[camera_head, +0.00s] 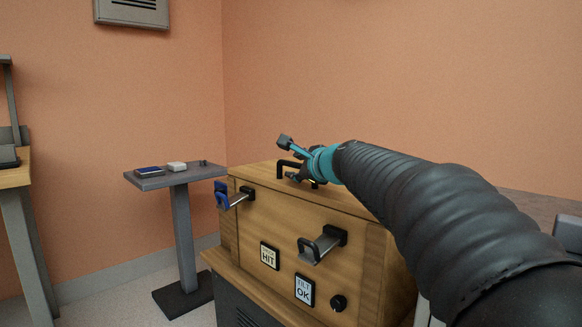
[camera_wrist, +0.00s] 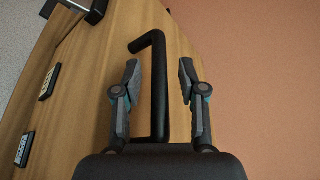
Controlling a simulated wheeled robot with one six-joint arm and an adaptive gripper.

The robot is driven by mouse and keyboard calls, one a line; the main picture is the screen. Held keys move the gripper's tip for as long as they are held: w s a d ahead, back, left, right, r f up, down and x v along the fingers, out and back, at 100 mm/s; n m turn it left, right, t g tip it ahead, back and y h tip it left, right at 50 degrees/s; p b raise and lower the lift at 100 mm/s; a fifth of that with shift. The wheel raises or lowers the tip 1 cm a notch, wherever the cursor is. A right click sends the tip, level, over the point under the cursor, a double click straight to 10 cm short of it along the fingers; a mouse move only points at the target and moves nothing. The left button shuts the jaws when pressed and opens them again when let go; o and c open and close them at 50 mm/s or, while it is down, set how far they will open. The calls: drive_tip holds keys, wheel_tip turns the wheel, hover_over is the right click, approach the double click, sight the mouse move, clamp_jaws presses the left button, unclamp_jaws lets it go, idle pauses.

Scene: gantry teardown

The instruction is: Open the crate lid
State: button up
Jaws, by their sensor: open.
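The wooden crate (camera_head: 282,228) stands on a dark cabinet at the middle of the head view. Its lid (camera_head: 255,174) is down on top and carries a black bar handle (camera_head: 284,163). In the wrist view the handle (camera_wrist: 158,88) stands between the two fingers of my gripper (camera_wrist: 158,75). The gripper is open, with a finger on each side of the handle and gaps visible on both sides. In the head view my gripper (camera_head: 286,158) is over the lid, and my arm hides the lid's right part.
The crate's front has two latches, one with a blue part (camera_head: 222,195) and one black (camera_head: 322,244), a HIT label (camera_head: 269,256), a TILT OK label (camera_head: 305,290) and a round knob (camera_head: 338,303). A small grey stand (camera_head: 150,181) with small items is at left.

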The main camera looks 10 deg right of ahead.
drive_tip(key=shift+w+a+f, duration=0.1)
drive_tip(key=shift+w, duration=0.1)
clamp_jaws()
